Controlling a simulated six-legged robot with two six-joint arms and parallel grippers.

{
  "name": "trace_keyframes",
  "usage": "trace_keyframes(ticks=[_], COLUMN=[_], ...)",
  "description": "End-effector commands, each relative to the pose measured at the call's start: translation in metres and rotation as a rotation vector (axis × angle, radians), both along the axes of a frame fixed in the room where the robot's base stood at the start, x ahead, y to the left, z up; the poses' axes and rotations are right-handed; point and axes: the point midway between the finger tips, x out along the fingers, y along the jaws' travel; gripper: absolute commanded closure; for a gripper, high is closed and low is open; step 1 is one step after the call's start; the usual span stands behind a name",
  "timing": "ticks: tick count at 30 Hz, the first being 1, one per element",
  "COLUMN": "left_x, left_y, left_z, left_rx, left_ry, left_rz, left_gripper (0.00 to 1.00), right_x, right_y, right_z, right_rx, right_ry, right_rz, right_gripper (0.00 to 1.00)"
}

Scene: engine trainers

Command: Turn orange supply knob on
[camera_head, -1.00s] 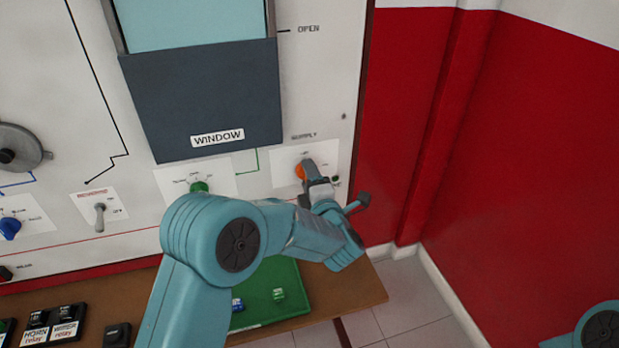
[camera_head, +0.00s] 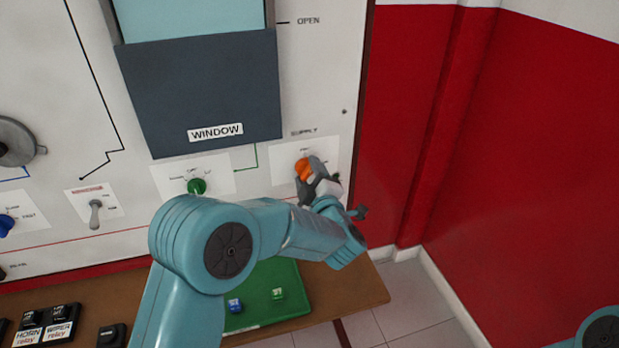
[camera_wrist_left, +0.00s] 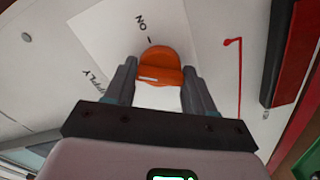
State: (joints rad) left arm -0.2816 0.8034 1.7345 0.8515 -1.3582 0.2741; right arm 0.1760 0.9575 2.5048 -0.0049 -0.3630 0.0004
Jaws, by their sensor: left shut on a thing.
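The orange supply knob (camera_head: 303,167) is on a white label of the upright panel, under the word SUPPLY. In the left wrist view the orange knob (camera_wrist_left: 162,68) sits between the two grey fingers, with the ON mark just above it. A light bar runs across its ridge. My left gripper (camera_head: 310,178) is at the knob and shut on it; it also shows in the left wrist view (camera_wrist_left: 160,85). The fingers hide part of the knob in the head view. Of my right arm only a piece shows at the lower right; its gripper is out of view.
A green knob (camera_head: 197,187), a toggle switch (camera_head: 95,214) and a blue knob (camera_head: 6,225) are on the panel to the left. A green tray (camera_head: 262,302) lies on the brown bench (camera_head: 362,287) below. A red wall (camera_head: 540,150) stands at the right.

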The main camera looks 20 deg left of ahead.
Motion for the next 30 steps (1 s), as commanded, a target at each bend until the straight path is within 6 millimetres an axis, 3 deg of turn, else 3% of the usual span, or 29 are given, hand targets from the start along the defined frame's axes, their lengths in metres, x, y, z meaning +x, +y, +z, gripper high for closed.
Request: trace_keyframes(ticks=[30], left_x=[0.000], left_y=[0.000], left_z=[0.002], left_rx=[0.738], left_ry=[0.499], left_rz=[0.002], left_gripper=[0.76], right_x=[0.000], right_y=[0.000], right_z=[0.020], right_rx=[0.000], right_ry=[0.000], right_rz=[0.000], right_gripper=[0.57])
